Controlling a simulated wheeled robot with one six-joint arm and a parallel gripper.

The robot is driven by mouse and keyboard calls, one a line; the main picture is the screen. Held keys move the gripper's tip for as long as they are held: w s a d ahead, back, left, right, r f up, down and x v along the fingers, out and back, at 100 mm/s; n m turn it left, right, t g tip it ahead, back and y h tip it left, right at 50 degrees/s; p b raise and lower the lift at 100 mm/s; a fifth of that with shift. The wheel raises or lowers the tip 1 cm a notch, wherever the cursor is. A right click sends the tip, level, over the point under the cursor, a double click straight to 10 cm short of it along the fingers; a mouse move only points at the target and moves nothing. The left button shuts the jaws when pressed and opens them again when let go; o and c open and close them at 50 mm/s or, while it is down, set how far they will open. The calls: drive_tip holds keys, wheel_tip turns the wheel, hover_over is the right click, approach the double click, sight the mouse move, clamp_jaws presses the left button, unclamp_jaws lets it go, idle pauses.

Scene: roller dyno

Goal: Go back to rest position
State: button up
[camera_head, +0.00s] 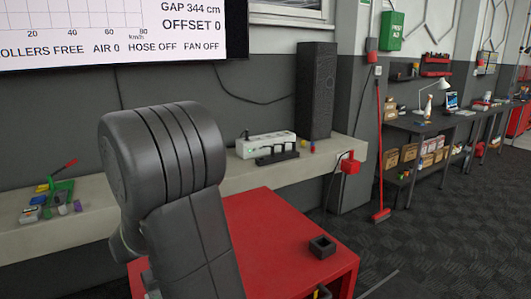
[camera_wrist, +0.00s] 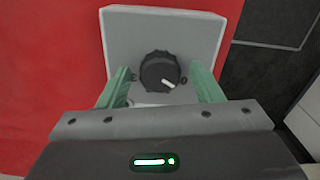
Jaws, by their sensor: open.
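My gripper (camera_wrist: 160,80) shows in the wrist view with its two green fingers apart. Between and just beyond the fingers is a round black knob (camera_wrist: 158,68) with a white pointer mark. The knob is on a light grey panel or box (camera_wrist: 208,28) against a red surface (camera_wrist: 50,60). I cannot tell whether the fingers touch the knob; nothing is clearly held. In the head view my dark grey arm fills the middle foreground and hides my gripper and the knob.
A red cabinet (camera_head: 285,235) with a small black square holder (camera_head: 322,247) stands beside my arm. Behind it a long ledge (camera_head: 75,228) carries a white power strip (camera_head: 265,144) and black speaker (camera_head: 316,90). A red broom (camera_head: 380,150) leans right; dark floor is open at lower right.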

drive_tip(key=m, duration=0.4)
drive_tip(key=shift+r+p, duration=0.2)
drive_tip(key=shift+p, duration=0.15)
drive_tip(key=m, duration=0.4)
drive_tip(key=shift+p, duration=0.4)
wheel_tip(320, 180, up, 14)
drive_tip(key=b, duration=0.1)
drive_tip(key=shift+f, duration=0.1)
